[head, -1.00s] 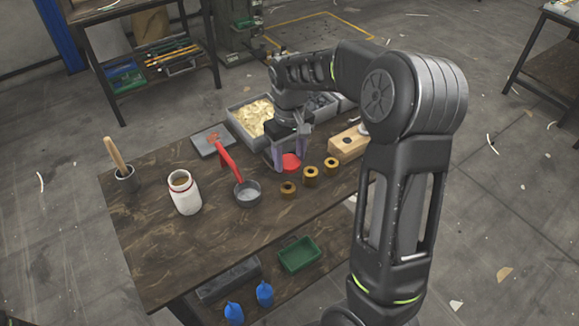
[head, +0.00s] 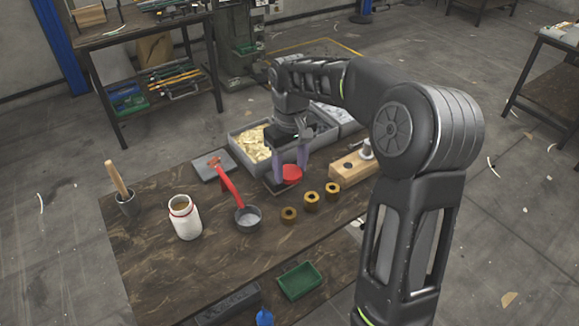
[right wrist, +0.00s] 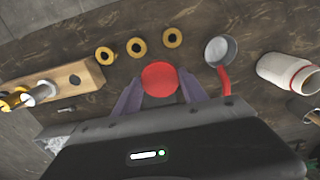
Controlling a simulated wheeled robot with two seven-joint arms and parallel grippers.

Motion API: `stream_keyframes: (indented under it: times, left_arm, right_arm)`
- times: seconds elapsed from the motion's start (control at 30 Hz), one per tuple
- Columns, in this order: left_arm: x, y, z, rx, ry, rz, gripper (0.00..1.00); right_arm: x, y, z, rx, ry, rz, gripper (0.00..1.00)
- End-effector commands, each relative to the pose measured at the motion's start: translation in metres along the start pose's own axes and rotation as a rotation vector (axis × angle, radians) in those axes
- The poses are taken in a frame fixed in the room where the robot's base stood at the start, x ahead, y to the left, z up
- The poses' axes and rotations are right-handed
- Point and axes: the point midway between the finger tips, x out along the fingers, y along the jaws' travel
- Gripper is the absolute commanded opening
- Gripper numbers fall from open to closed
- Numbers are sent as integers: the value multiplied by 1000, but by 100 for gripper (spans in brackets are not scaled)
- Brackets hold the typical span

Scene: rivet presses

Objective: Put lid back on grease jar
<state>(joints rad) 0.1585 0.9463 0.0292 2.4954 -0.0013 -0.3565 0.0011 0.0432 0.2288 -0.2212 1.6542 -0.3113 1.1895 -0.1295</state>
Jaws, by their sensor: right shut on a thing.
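The grease jar (head: 185,220) is white with a red band near its open top. It stands upright at the left of the table, and it shows at the right of the right wrist view (right wrist: 288,72). My right gripper (head: 290,172) is shut on the round red lid (head: 292,174), well to the right of the jar. In the right wrist view the lid (right wrist: 160,78) sits between the two fingertips. It appears to be a little above the table. My left gripper is not in view.
A dark pan with a red handle (head: 248,217) lies between the jar and the gripper. Several brass bushings (head: 311,202) stand in front of the gripper.

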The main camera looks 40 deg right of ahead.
Motion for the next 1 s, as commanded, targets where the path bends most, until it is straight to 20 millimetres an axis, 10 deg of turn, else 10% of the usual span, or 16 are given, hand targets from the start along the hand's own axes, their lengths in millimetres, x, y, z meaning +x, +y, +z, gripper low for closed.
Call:
stream_keyframes:
  times: [0.17, 0.57, 1.0]
  left_arm:
    - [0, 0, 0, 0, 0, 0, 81]
    - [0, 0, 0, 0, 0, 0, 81]
    - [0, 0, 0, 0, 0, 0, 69]
  right_arm:
    - [1, -21, -15, -9, -1, -2, 13]
    - [7, -165, -79, -24, -1, 0, 13]
    - [7, -173, -82, -21, 0, 0, 13]
